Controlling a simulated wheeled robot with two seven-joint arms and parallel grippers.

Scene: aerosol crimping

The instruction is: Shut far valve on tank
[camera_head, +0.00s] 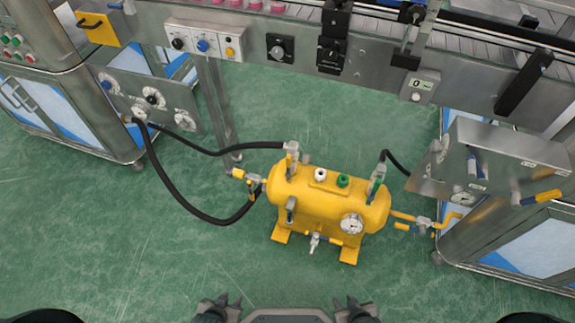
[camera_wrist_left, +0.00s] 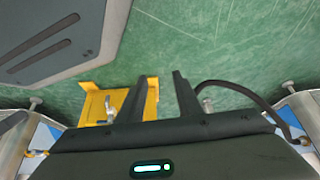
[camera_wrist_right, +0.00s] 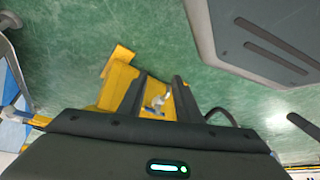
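The yellow tank (camera_head: 325,205) stands on the green floor at the centre of the head view. My left gripper (camera_head: 221,299) and right gripper (camera_head: 356,301) are at the bottom edge, open, empty and apart from the tank. The tank also shows partly behind the fingers in both wrist views (camera_wrist_left: 92,106) (camera_wrist_right: 117,82).
Black hoses (camera_head: 165,185) curve from the left cabinet panel (camera_head: 150,100) to the tank. A yellow pipe (camera_head: 403,216) links it to the right cabinet (camera_head: 490,165). A conveyor (camera_head: 450,65) runs across the back. The floor (camera_head: 110,235) at front left is clear.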

